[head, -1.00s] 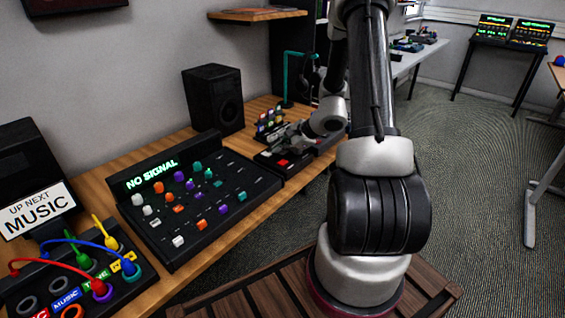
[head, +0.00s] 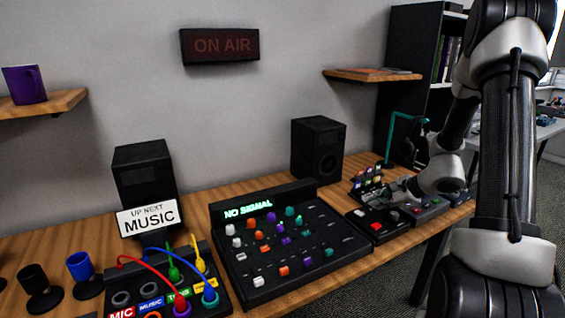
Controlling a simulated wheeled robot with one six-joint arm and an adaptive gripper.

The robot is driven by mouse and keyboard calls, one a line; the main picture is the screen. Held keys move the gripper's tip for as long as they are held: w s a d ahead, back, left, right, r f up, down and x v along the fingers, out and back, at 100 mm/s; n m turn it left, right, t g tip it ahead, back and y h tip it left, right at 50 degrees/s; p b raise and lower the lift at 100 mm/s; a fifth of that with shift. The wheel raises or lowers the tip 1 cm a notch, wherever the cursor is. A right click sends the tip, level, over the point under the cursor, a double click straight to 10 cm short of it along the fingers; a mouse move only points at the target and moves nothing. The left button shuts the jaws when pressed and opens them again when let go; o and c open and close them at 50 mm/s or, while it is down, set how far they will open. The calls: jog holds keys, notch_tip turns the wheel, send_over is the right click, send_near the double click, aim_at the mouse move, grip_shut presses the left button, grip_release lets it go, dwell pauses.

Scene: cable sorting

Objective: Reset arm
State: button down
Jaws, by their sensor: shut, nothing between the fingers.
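My gripper (head: 390,192) is at the right end of the desk, low over a small black panel (head: 376,228) with a red button. It is small in the picture, and its fingers look closed with nothing held. My arm comes down from the upper right and partly hides the desk's right end. The patch box (head: 222,290) at the front has red, blue, green and yellow cables plugged in. Its labels include MIC and MUSIC. The sign (head: 150,216) behind it reads UP NEXT MUSIC.
A mixer (head: 285,245) with coloured knobs shows NO SIGNAL. Two black speakers (head: 318,150) (head: 145,170) stand at the back. A teal stand (head: 391,135) and a small colourful rack (head: 368,180) are near my gripper. Dark and blue cups (head: 80,265) are at left.

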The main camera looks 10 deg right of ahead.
jog(key=s+a+r+n+g, duration=0.25)
jog(key=s+n, duration=0.25)
jog(key=s, duration=0.4)
jog(key=s+a+r+n+g, duration=0.2)
jog(key=s+r+n+g, duration=0.25)
jog(key=s, duration=0.35)
jog(key=s+r+n+t+h, duration=0.1)
jog(key=s+r+n+h, duration=0.1)
jog(key=s+r+n, duration=0.3)
jog(key=s+a+r+n+t+h, duration=0.1)
jog(key=s+r+n, duration=0.5)
jog(key=r, duration=0.6)
jog(key=shift+s+a+t+h, duration=0.25)
jog(key=shift+s+t+h, duration=0.55)
jog(key=shift+s+h, duration=0.2)
